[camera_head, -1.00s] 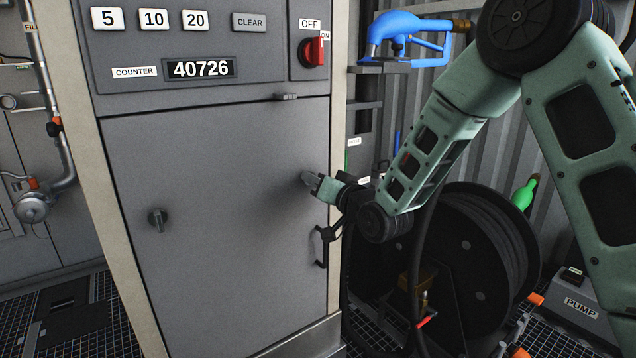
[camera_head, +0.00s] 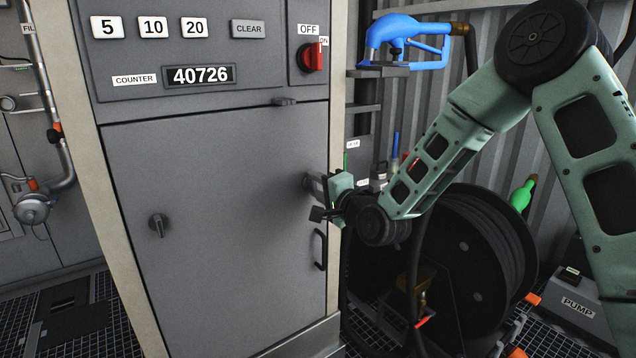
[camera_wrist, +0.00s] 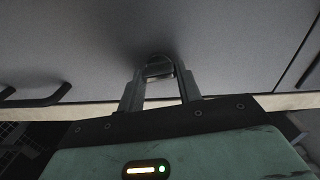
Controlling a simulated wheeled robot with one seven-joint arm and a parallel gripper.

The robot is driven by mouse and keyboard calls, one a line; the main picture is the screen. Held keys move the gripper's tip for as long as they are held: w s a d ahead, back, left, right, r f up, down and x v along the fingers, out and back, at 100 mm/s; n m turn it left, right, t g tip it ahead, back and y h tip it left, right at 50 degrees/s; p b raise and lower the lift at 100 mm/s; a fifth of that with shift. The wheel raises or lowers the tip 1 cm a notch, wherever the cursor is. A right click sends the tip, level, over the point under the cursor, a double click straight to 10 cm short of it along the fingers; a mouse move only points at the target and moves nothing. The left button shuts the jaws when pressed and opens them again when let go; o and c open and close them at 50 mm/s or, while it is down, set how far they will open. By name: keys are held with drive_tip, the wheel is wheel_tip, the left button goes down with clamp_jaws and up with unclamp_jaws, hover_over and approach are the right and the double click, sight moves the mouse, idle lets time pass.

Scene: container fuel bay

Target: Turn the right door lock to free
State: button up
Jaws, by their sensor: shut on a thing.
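The right door lock (camera_wrist: 159,67) is a small dark knob on the grey cabinet door (camera_head: 220,240). In the wrist view it sits between the two fingers of my gripper (camera_wrist: 160,84), which is shut on it. In the head view my gripper (camera_head: 318,188) is at the right edge of the door, and the lock (camera_head: 307,183) is mostly hidden behind the fingers. The left door lock (camera_head: 158,224) is a dark knob on the left of the same door.
A black door handle (camera_head: 320,250) is just below my gripper. A red switch (camera_head: 313,57) and a counter panel (camera_head: 200,72) are above the door. A blue nozzle (camera_head: 407,40) and a hose reel (camera_head: 470,260) stand to the right, near my arm.

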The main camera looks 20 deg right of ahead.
drive_tip(key=shift+a+r+m, duration=0.1)
drive_tip(key=shift+m, duration=0.7)
drive_tip(key=o, duration=1)
